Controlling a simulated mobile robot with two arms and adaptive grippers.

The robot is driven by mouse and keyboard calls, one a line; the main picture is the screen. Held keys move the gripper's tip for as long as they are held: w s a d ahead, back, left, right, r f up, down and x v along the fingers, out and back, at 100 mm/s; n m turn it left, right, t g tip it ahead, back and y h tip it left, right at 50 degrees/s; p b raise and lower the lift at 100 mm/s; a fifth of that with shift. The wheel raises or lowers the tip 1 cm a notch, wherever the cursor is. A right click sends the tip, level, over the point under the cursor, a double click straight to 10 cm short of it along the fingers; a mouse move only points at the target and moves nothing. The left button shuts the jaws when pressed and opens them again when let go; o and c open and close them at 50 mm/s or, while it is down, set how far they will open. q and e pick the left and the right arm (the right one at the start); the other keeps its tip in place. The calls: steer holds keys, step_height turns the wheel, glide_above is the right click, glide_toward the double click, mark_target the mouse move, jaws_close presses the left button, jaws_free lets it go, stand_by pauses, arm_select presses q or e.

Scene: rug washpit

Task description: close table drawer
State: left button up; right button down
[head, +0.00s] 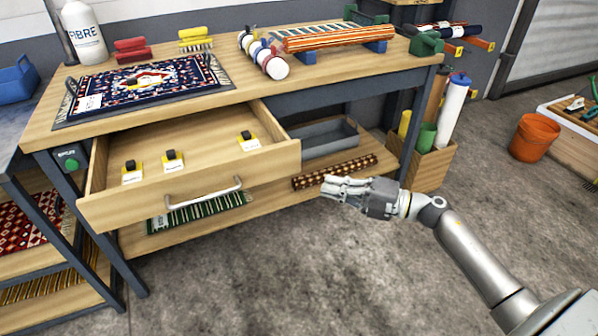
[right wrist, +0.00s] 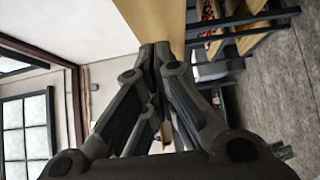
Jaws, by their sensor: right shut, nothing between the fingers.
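The table drawer (head: 190,190) is pulled out from under the wooden worktable (head: 240,85). Its front carries a pale bar handle (head: 203,196), and several small yellow-and-white items with black tops lie inside. My right gripper (head: 328,187) is shut and empty, to the right of the drawer front and apart from the handle in the head view. In the right wrist view the shut fingers (right wrist: 158,55) point towards a wooden surface (right wrist: 158,22); I cannot tell which part of the table it is. My left gripper is not in view.
A patterned rug (head: 145,85), brushes and rolled rugs lie on the tabletop. A lower shelf (head: 270,205) holds a grey tray (head: 325,137) and rolled rugs. A wooden bin (head: 432,168) stands right of the table, with an orange bucket (head: 534,138) beyond. The floor in front is clear.

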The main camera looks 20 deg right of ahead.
mark_target(279, 165)
steer(key=w+a, duration=0.1)
steer(key=w, duration=0.2)
steer(key=w+a, duration=0.3)
steer(key=w, duration=0.2)
steer(key=shift+w+a+b, duration=0.3)
steer(key=shift+a, duration=0.05)
steer(key=shift+w, duration=0.1)
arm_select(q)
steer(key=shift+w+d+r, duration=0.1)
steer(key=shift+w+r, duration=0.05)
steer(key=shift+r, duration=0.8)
